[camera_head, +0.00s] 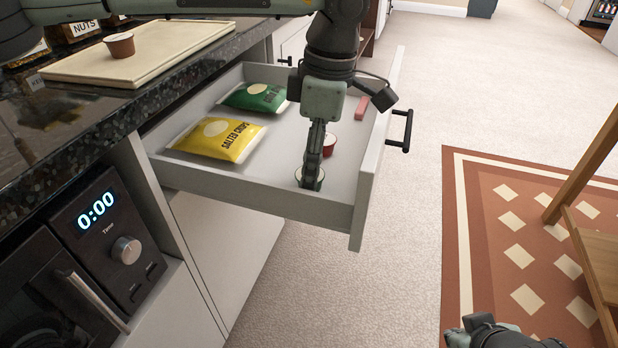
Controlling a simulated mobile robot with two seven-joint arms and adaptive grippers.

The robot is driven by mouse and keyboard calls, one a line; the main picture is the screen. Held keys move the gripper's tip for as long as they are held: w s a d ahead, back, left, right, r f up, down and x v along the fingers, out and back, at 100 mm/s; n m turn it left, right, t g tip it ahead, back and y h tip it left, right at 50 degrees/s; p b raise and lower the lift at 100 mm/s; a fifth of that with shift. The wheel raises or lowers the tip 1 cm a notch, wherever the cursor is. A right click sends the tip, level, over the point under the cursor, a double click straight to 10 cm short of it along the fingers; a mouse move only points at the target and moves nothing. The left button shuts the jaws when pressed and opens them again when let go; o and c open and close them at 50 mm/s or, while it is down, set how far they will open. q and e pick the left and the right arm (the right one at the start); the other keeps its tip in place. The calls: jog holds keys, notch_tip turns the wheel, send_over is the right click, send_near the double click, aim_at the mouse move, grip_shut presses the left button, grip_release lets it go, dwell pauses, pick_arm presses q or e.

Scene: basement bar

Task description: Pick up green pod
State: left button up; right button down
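The open drawer (265,198) holds a small round pod (300,174) with a pale lid and a hint of green at its rim, near the front right corner. My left gripper (311,181) reaches straight down into the drawer, with its fingertips at this pod and covering much of it. The fingers line up edge-on, so I cannot tell whether they are apart or closed on it. A red pod (329,146) sits just behind the gripper. My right gripper (490,338) shows only partly at the bottom edge, away from the drawer, and its finger state is unclear.
A yellow chips bag (222,138), a green bag (256,97) and a pink block (362,107) lie in the drawer. A brown pod (119,45) stands on a cutting board (160,57) on the counter. A wooden piece of furniture (598,250) stands at right.

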pick_arm(q)
jog(key=shift+a+f, duration=0.1)
jog(key=shift+f, duration=0.45)
jog(key=c, duration=0.8)
jog(key=shift+c, duration=0.2)
jog(key=shift+r, duration=0.15)
